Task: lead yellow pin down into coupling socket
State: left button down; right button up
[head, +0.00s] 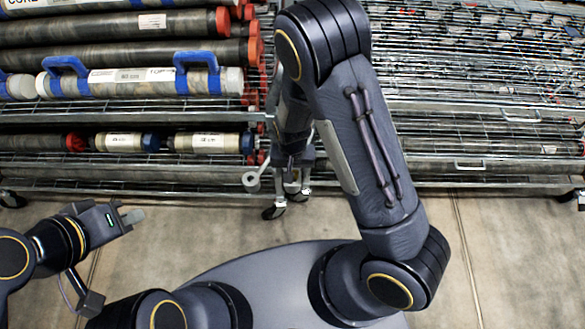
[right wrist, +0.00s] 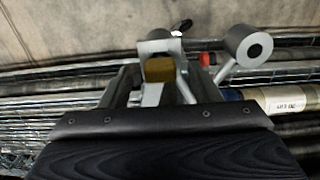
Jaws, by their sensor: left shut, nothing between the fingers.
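A yellow piece (right wrist: 160,70), which looks like the yellow pin, shows in the right wrist view between the fingers of my right gripper (right wrist: 160,88). Grey parts lie tight around it; I cannot tell whether the fingers press on it or how far it sits in anything. A grey round fitting with a dark centre (right wrist: 247,45) is right of it, on a grey arm; it also shows in the head view (head: 250,181) near the rack's foot. I cannot tell which grey part is the coupling socket. My left gripper (head: 133,217) is shut and empty at lower left, far from these.
A wire rack holds long core tubes (head: 120,23) with red end caps at upper left. A white tube with blue handles (head: 140,83) lies on it. More wire shelving (head: 470,110) stands at right. The concrete floor (head: 520,240) is open in front.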

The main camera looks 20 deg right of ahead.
jog(key=shift+r+p, duration=0.3)
jog(key=shift+r, duration=3.6)
